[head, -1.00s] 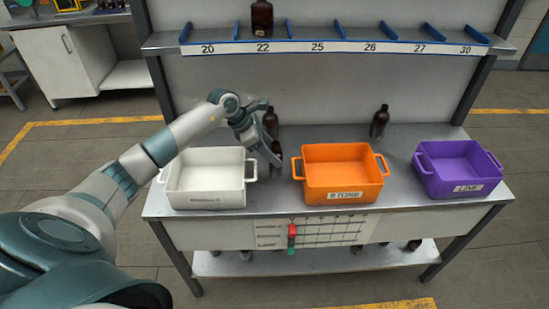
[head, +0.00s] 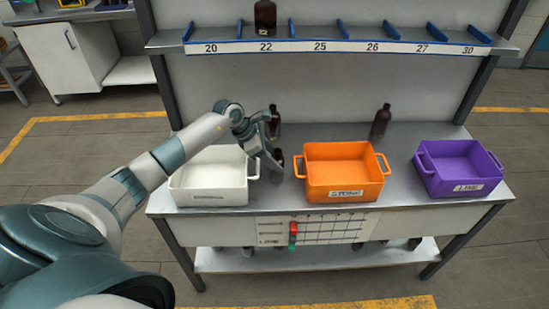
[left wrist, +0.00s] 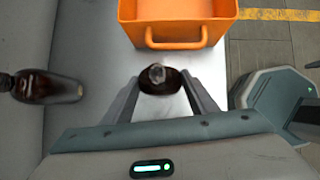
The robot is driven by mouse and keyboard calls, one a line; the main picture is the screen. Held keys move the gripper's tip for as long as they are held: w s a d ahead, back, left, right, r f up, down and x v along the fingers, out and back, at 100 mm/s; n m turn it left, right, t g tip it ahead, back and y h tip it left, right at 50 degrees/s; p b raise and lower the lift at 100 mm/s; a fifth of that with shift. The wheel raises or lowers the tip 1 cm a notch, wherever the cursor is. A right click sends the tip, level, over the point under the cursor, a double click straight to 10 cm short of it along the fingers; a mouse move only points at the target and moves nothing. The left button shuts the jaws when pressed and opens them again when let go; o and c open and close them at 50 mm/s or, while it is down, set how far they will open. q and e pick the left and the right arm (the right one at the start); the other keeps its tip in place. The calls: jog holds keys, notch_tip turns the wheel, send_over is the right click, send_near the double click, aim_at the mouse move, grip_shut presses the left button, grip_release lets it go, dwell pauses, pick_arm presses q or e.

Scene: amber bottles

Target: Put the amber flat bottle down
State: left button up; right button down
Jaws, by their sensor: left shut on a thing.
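The amber flat bottle (head: 279,156) is dark brown and roughly upright between the white and orange bins, partly hidden by my left gripper. My left gripper (head: 274,165) is shut on it, reaching down over the bench (head: 300,135). In the left wrist view the bottle (left wrist: 158,79) shows from above, its neck towards the camera, between the two fingers (left wrist: 160,98). I cannot tell whether its base touches the bench. My right gripper is not in view.
A white bin (head: 210,198) stands left, an orange bin (head: 343,194) right, a purple bin (head: 460,187) farther right. Dark bottles stand behind the gripper (head: 274,123), at the back right (head: 380,122) and on the numbered shelf (head: 265,18). Bench is clear between orange and purple bins.

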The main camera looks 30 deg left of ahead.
pick_arm(q)
jog(key=shift+f, duration=0.15)
jog(key=o, duration=1.1)
jog(key=shift+r, duration=0.2)
jog(key=shift+s+a+r, duration=0.15)
jog(key=shift+a+r, duration=0.1)
jog(key=b+v, duration=0.4)
jog(key=v, duration=0.7)
jog(key=shift+r, duration=0.15)
